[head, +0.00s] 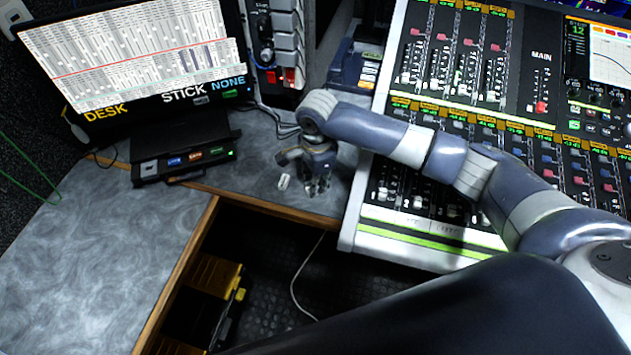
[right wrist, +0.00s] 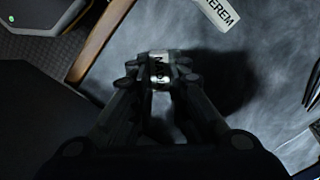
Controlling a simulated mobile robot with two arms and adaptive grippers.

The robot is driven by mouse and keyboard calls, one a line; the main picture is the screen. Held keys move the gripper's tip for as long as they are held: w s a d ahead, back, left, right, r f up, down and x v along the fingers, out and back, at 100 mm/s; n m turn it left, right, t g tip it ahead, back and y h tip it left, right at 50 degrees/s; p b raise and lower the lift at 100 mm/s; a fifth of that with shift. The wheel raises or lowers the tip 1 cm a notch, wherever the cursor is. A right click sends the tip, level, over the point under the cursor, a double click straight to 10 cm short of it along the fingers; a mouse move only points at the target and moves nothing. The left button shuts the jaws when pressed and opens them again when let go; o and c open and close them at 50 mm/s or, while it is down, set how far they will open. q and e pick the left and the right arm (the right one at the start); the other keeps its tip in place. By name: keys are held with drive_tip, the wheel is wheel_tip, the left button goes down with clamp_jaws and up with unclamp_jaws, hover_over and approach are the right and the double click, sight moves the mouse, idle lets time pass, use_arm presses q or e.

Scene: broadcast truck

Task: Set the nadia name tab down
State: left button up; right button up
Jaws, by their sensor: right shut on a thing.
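My right gripper (head: 317,189) reaches down over the grey desk (head: 255,165), close to its front edge and left of the mixing console. In the right wrist view the right gripper (right wrist: 160,82) is shut on a small pale tab with dark lettering, the nadia name tab (right wrist: 160,70). The fingers hide part of the tab, and its letters are hard to read. I cannot tell whether the tab touches the desk. In the head view the tab is hidden by the fingers. My left gripper is not in view.
Another white name tab (head: 284,182), its visible letters reading "EREM" in the right wrist view (right wrist: 228,12), lies on the desk near the gripper. The mixing console (head: 430,225) stands to the right. A monitor (head: 140,60) stands at the left. An open gap lies before the desk edge.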

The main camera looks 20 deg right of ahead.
drive_tip(key=shift+f, duration=0.1)
drive_tip(key=o, duration=0.8)
wheel_tip(320, 180, up, 12)
drive_tip(key=shift+p, duration=0.4)
